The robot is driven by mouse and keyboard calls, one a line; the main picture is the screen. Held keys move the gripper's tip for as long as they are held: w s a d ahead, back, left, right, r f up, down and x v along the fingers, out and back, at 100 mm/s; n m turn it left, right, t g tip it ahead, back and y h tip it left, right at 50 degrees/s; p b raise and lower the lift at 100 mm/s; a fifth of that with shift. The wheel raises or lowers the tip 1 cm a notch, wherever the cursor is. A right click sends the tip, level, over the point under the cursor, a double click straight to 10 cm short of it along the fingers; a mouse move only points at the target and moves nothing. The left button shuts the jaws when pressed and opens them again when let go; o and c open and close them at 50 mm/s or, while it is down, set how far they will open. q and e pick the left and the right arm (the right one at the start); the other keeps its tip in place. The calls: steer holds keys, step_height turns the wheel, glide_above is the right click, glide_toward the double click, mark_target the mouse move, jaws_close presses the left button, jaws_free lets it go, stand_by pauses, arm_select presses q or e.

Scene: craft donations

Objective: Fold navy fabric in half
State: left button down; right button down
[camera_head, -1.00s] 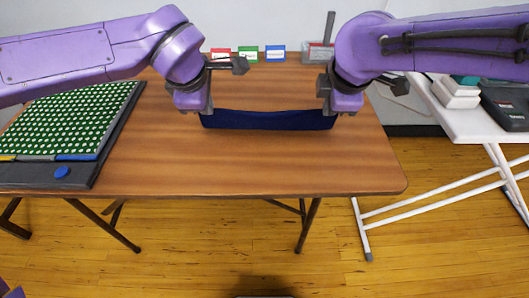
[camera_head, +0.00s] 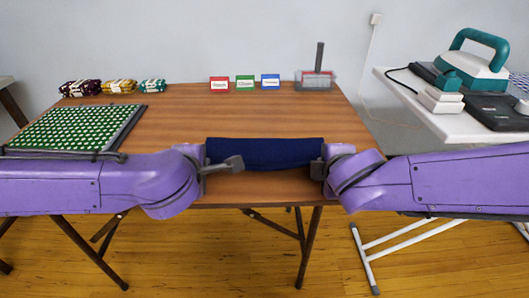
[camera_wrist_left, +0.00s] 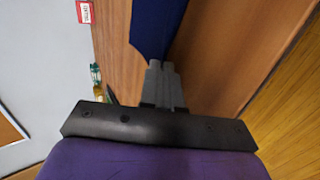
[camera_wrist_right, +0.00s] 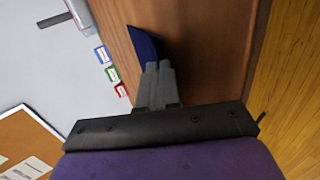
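The navy fabric (camera_head: 265,154) shows in the head view as a wide, short band near the front edge of the wooden table, stretched between my two grippers. Its lower edge lies close to the table's front edge; I cannot tell whether it touches the table. My left gripper (camera_head: 205,166) is at its left end, and in the left wrist view its fingers (camera_wrist_left: 162,66) are closed at the fabric (camera_wrist_left: 156,25). My right gripper (camera_head: 322,168) is at its right end, and in the right wrist view its fingers (camera_wrist_right: 158,68) are closed on the fabric's edge (camera_wrist_right: 143,45).
A green dotted mat on a dark board (camera_head: 75,128) lies on the left. Fabric bundles (camera_head: 118,86) sit at the back left. Three labelled cards (camera_head: 245,83) and a grey bin (camera_head: 315,80) stand at the back. A white ironing board (camera_head: 400,85) holds a teal iron (camera_head: 472,72). The table's middle is clear.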

arm_select(q)
steer(key=c, duration=1)
jaws_free()
arm_select(e)
steer(key=c, duration=1)
jaws_free()
arm_select(q)
steer(key=shift+r, duration=0.35)
arm_select(e)
steer(key=shift+a+r, duration=0.1)
steer(key=shift+r, duration=0.2)
arm_select(q)
steer(key=s+r, duration=0.6)
steer(key=r, duration=0.2)
steer(key=shift+r, duration=0.15)
arm_select(e)
steer(key=s+r, duration=0.5)
steer(key=r, duration=0.3)
steer(key=shift+s+r, duration=0.2)
steer(key=shift+s, duration=0.2)
steer(key=shift+s, duration=0.15)
